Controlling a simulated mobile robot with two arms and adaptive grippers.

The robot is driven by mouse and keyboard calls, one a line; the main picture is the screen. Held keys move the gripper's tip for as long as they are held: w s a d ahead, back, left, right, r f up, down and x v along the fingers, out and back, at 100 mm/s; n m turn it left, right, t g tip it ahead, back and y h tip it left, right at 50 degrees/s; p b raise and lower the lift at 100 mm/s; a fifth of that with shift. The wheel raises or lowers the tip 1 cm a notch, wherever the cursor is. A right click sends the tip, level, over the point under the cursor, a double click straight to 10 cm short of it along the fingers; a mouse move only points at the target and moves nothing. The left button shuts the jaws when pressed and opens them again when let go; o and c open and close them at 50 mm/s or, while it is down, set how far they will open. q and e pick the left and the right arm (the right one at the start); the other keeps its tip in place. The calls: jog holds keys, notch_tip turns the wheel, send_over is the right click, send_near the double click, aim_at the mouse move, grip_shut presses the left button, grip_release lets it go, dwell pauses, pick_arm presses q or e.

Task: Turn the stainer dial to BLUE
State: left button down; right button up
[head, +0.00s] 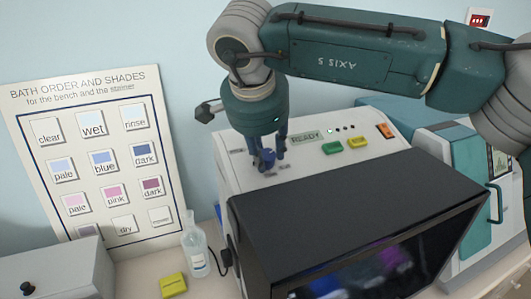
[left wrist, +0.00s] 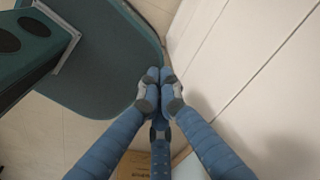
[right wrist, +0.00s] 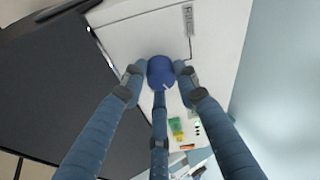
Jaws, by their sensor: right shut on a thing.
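The stainer (head: 228,163) is a white machine with a dark front and a sloping white panel. Its blue dial (head: 268,158) sits at the left of the panel, partly hidden by my fingers; it shows as a round blue knob (right wrist: 161,72) in the right wrist view. My right gripper (head: 267,160) is shut on the dial from above, with a finger on each side of it. The small labels around the dial are too small to read, so its setting cannot be told. My left gripper (left wrist: 159,75) is shut and empty, low beside white cabinet fronts.
A poster of baths (head: 90,75) stands at left. A clear bottle (head: 195,250) and a yellow block (head: 173,285) stand left of the stainer. A teal-and-white machine (head: 440,225) stands right.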

jog(key=m, duration=0.2)
jog(key=m+g, duration=0.1)
jog(key=m, duration=0.1)
jog(key=m+b, duration=0.1)
jog(key=m, duration=0.1)
jog(key=shift+w+d+r, duration=0.15)
jog(key=shift+w+r, duration=0.15)
jog(key=shift+r, duration=0.1)
jog(key=m+g, duration=0.1)
jog(key=m, duration=0.3)
jog(key=shift+w+m, duration=0.1)
jog(key=shift+m, duration=0.2)
jog(key=shift+f+g, duration=0.1)
jog(key=shift+g, duration=0.2)
jog(key=o, duration=0.9)
jog(key=shift+d, duration=0.1)
jog(key=shift+o, duration=1)
jog(key=shift+d+f, duration=0.1)
jog(key=shift+d, duration=0.2)
jog(key=shift+a, duration=0.3)
